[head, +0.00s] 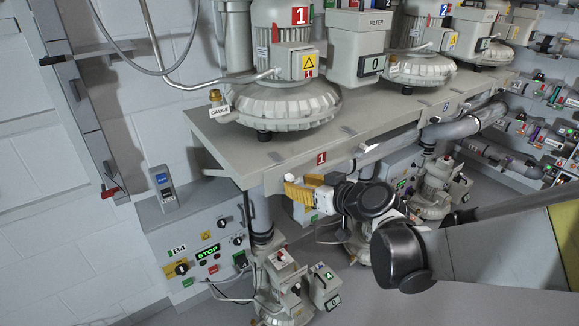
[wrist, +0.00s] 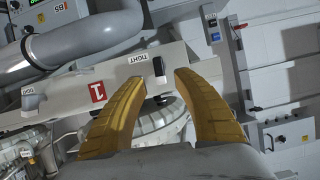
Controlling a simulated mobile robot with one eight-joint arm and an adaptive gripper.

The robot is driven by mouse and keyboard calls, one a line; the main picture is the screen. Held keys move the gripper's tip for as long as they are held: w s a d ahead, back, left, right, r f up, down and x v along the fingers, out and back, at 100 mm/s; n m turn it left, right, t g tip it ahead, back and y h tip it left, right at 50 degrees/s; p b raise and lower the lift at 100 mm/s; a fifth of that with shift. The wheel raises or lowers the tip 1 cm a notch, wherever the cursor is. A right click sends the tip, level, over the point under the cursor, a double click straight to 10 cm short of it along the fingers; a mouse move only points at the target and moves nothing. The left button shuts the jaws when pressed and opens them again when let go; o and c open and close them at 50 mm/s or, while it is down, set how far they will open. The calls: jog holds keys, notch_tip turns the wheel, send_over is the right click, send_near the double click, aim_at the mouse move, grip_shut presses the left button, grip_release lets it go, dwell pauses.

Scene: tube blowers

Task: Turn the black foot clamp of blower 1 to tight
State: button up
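The black foot clamp (wrist: 159,67) shows in the wrist view as a small dark lever on the pale front rail of the bench, beside a TIGHT label (wrist: 135,58) and near the red 1 plate (wrist: 97,91). It lies just beyond the gap between the fingertips of my gripper (wrist: 161,79). The yellow fingers are open, with nothing between them. I cannot tell whether they touch the clamp. In the head view my gripper (head: 300,188) is below the bench edge near the red 1 plate (head: 321,158). I cannot make out the clamp there. Blower 1 (head: 285,100) stands above.
A grey clamp (wrist: 32,98) with its own TIGHT label sits on the rail past the 1 plate. A thick grey pipe (wrist: 85,42) runs beside the rail. Below the bench are the B4 control panel (head: 200,245) and a smaller blower (head: 285,285).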

jog(key=x, duration=0.4)
jog(key=shift+w+a+f+b, duration=0.2)
jog(key=shift+w+b, duration=0.1)
jog(key=shift+b, duration=0.1)
jog(key=shift+c, duration=0.4)
grip_shut()
